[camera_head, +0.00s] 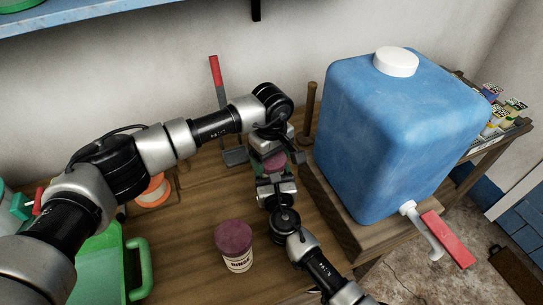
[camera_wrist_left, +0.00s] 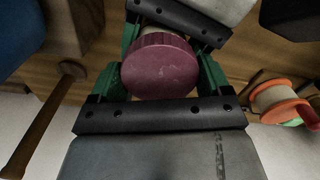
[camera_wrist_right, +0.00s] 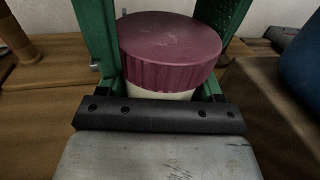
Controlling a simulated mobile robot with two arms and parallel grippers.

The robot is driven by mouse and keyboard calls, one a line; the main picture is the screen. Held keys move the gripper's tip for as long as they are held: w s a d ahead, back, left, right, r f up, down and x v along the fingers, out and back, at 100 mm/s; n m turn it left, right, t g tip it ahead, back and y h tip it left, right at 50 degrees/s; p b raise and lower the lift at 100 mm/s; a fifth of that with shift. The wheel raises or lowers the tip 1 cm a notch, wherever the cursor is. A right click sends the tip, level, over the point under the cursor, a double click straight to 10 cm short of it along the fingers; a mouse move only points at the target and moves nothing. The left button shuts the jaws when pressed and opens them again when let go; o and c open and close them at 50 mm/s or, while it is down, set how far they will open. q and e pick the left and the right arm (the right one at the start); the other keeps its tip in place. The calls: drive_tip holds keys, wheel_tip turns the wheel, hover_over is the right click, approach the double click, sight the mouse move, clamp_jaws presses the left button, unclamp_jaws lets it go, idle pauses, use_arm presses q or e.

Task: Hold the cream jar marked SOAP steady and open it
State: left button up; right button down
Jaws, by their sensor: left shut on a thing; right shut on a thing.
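The cream jar with a ridged maroon lid (camera_head: 272,163) is between my two grippers, above the wooden bench. Any lettering on it is hidden. My left gripper (camera_head: 268,150) comes from above and is shut on the lid; the left wrist view shows green fingers on both sides of the lid (camera_wrist_left: 160,66). My right gripper (camera_head: 272,180) comes from the near side and is shut on the jar's cream body (camera_wrist_right: 162,95), just below the lid (camera_wrist_right: 170,48). The lid is still on the body. Whether the jar touches the bench is hidden.
A second maroon-lidded cream jar (camera_head: 235,246), marked with what looks like RINSE, stands in front. A large blue container (camera_head: 390,130) with a red-handled tap stands right. An orange-rimmed spool (camera_head: 153,190) and green container (camera_head: 100,262) are left. A wooden peg (camera_head: 308,105) stands behind.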

use_arm(q)
drive_tip(key=n, duration=0.8)
drive_tip(key=o, duration=0.9)
drive_tip(key=shift+o, duration=0.2)
drive_tip(key=shift+r, duration=0.1)
